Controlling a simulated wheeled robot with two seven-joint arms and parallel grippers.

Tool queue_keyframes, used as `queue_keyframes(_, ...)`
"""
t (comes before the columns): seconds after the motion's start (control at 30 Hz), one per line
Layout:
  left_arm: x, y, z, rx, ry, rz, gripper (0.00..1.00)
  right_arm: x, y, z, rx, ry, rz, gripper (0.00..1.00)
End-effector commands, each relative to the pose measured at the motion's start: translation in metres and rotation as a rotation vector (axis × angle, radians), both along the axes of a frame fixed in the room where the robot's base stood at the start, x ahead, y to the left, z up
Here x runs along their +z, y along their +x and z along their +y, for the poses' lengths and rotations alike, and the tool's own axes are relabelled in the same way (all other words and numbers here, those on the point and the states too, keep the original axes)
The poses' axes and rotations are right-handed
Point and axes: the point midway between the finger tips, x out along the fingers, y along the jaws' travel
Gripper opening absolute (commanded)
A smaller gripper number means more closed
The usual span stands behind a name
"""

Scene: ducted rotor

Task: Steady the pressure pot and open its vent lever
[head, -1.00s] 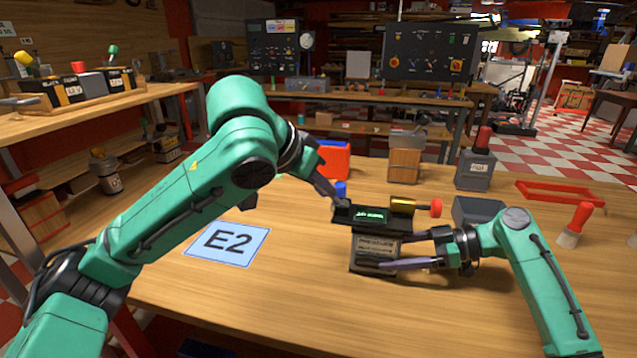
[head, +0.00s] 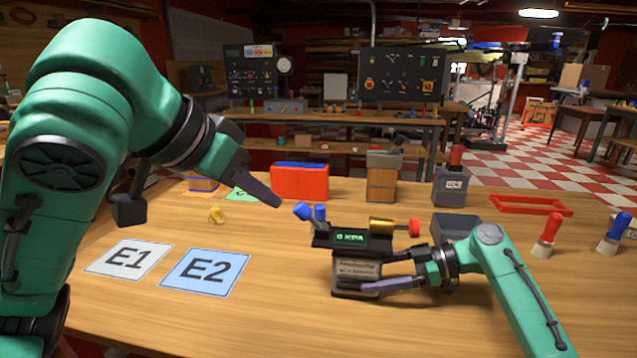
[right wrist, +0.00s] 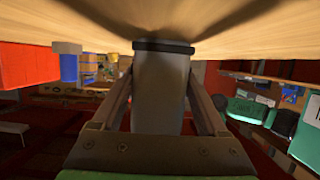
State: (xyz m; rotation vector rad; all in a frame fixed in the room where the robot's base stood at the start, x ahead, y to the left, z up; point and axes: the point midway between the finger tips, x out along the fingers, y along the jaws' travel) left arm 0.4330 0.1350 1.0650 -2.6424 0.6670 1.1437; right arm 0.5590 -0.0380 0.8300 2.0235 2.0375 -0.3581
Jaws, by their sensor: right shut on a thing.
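The pressure pot (head: 357,270) stands upright on the table, with a dark top and a green display (head: 350,237) that appears to read 0 KPA. A brass cylinder with a red knob (head: 413,227) sticks out at its right. Blue-capped parts (head: 303,211) show at its top left, one tilted left; I take this as the vent lever. My right gripper (head: 388,268) is shut on the pot's body from the right; in the right wrist view the grey body (right wrist: 160,90) sits between its fingers. My left gripper (head: 279,203) is raised just left of the blue caps, apart from them; its finger gap is unclear.
Cards E1 (head: 128,258) and E2 (head: 205,272) lie at left. A grey box (head: 455,226) is close to my right arm. The front table is clear.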

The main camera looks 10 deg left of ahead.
Motion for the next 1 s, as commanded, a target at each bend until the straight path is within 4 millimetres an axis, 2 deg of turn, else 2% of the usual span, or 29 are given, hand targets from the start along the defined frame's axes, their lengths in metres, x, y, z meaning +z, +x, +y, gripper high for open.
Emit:
queue_keyframes(0.17, 0.000, 0.000, 0.000, 0.000, 0.000, 0.000, 0.00, -0.001, 0.000, 0.000, -0.001, -0.002, 0.001, 0.27)
queue_keyframes(0.2, 0.000, 0.000, 0.000, 0.000, 0.000, 0.000, 0.00, -0.001, 0.000, 0.000, -0.001, -0.002, 0.000, 0.84)
queue_keyframes(0.23, 0.000, 0.000, 0.000, -0.001, -0.001, 0.000, 0.00, -0.001, 0.000, 0.000, -0.001, -0.002, 0.000, 0.95)
queue_keyframes(0.27, 0.000, 0.000, 0.000, -0.001, -0.001, 0.000, 0.00, -0.001, 0.000, 0.000, -0.001, -0.001, 0.000, 1.00)
queue_keyframes(0.47, 0.000, 0.000, -0.001, -0.001, -0.001, 0.000, 0.00, 0.000, 0.000, -0.001, -0.001, -0.001, 0.000, 1.00)
queue_keyframes(0.57, 0.000, 0.000, -0.001, -0.001, -0.001, 0.000, 0.00, 0.002, 0.001, -0.007, -0.003, 0.000, -0.001, 1.00)
queue_keyframes(0.67, 0.000, 0.000, -0.001, -0.001, -0.001, 0.000, 0.00, 0.009, 0.001, -0.024, -0.005, 0.000, -0.002, 1.00)
queue_keyframes(0.9, 0.000, 0.001, -0.001, -0.001, -0.001, 0.000, 0.00, 0.031, 0.002, -0.085, -0.004, 0.000, 0.000, 1.00)
queue_keyframes(1.0, 0.000, 0.001, -0.001, -0.001, -0.001, 0.000, 0.00, 0.037, 0.002, -0.103, -0.003, 0.000, 0.000, 1.00)
